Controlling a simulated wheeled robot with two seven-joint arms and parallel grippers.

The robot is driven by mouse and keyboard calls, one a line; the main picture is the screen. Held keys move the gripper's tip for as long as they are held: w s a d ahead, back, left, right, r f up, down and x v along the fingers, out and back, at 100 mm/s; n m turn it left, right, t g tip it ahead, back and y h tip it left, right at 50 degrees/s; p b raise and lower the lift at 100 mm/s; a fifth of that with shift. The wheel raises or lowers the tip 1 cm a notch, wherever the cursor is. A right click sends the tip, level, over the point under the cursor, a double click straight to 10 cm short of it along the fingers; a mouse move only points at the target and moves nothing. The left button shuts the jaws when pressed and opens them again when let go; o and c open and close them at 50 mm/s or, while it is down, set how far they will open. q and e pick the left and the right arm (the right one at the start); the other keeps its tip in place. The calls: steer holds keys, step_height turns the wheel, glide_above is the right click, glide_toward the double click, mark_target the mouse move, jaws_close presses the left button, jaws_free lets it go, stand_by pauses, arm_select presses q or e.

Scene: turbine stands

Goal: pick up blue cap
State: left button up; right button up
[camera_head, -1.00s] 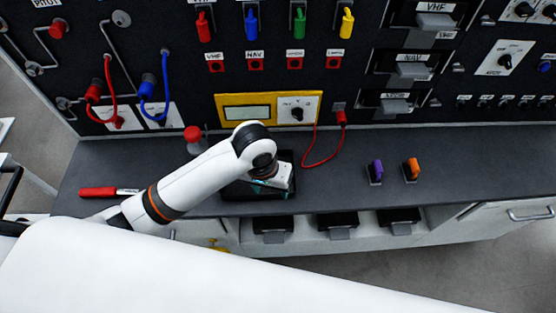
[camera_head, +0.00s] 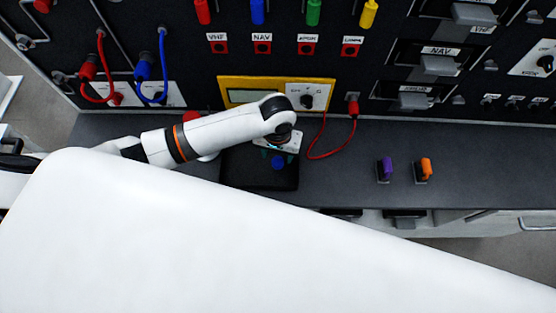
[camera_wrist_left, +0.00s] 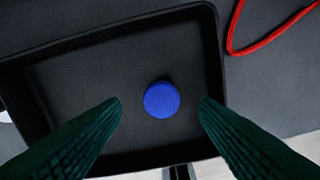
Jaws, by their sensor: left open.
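The blue cap (camera_head: 278,162) lies in a black tray on the grey bench, just below my left gripper in the head view. In the left wrist view the round blue cap (camera_wrist_left: 161,100) sits on the tray floor, between and beyond the two green fingertips. My left gripper (camera_wrist_left: 160,102) is open and empty, with one finger on each side of the cap in that view. In the head view my left gripper (camera_head: 274,148) is over the tray, its fingers mostly hidden. My right gripper is not in view.
The black tray (camera_head: 240,172) has raised rims; its rim also shows in the left wrist view (camera_wrist_left: 100,32). A red cable (camera_head: 318,156) loops on the bench right of it. A purple plug (camera_head: 385,168) and an orange plug (camera_head: 425,168) stand further right. The panel rises behind.

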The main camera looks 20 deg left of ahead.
mark_target(278, 161)
arm_select(q)
step_height(278, 161, down, 4)
steer(key=shift+s+r, duration=0.1)
steer(key=shift+r, duration=0.1)
steer(key=shift+f, duration=0.2)
steer(key=c, duration=0.8)
jaws_close()
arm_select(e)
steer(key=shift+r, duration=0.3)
